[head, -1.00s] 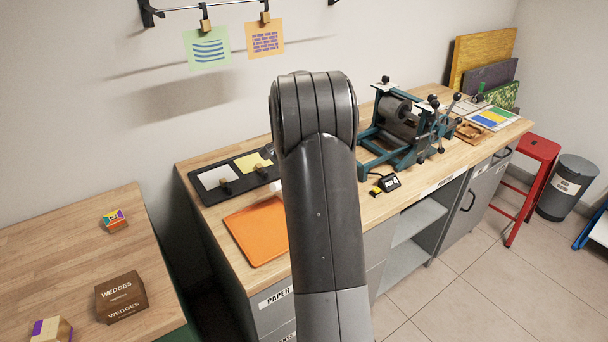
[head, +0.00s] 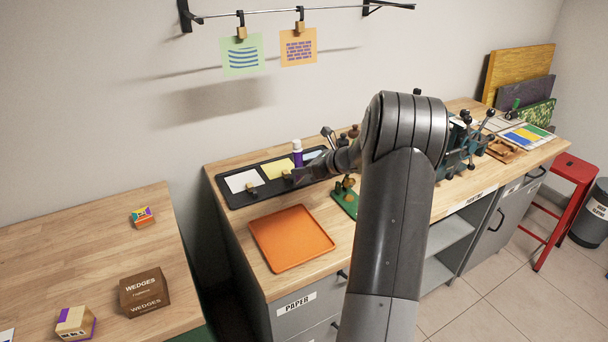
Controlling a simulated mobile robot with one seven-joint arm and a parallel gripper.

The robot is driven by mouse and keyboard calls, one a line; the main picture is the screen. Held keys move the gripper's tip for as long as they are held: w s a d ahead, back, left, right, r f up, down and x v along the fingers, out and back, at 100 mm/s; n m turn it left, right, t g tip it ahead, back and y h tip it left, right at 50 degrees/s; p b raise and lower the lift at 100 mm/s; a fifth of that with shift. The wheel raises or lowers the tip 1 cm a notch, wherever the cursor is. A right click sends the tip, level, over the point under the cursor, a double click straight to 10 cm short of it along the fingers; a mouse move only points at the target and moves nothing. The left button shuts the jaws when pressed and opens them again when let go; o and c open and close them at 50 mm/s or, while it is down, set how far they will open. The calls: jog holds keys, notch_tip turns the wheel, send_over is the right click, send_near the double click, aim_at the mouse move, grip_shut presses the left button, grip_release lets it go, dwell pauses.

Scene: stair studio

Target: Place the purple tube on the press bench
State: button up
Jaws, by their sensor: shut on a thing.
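The purple tube (head: 297,152), with a white top, stands out upright at my gripper (head: 294,175), over the back left of the bench near the black tray. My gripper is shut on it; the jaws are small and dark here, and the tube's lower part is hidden. I cannot tell whether the tube touches the surface below. The press bench (head: 224,210) is a long wooden top on grey cabinets.
An orange tray (head: 292,238) lies at the bench's front left. The black tray (head: 236,199) holds paper pieces. A green-based object (head: 345,198) stands right of the orange tray. A separate table (head: 80,235) at left holds small boxes. A red stool (head: 573,170) stands at right.

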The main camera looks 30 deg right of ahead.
jog(key=shift+w+d+r+m+t+h, duration=0.3)
jog(key=shift+w+d+m+t+h, duration=0.1)
jog(key=shift+w+d+m+t, duration=0.35)
jog(key=shift+s+a+f, duration=0.1)
jog(key=shift+f, duration=3.25)
jog(key=shift+f, duration=0.5)
jog(key=o, duration=1.2)
jog(key=shift+c, duration=0.2)
jog(key=shift+v, duration=4)
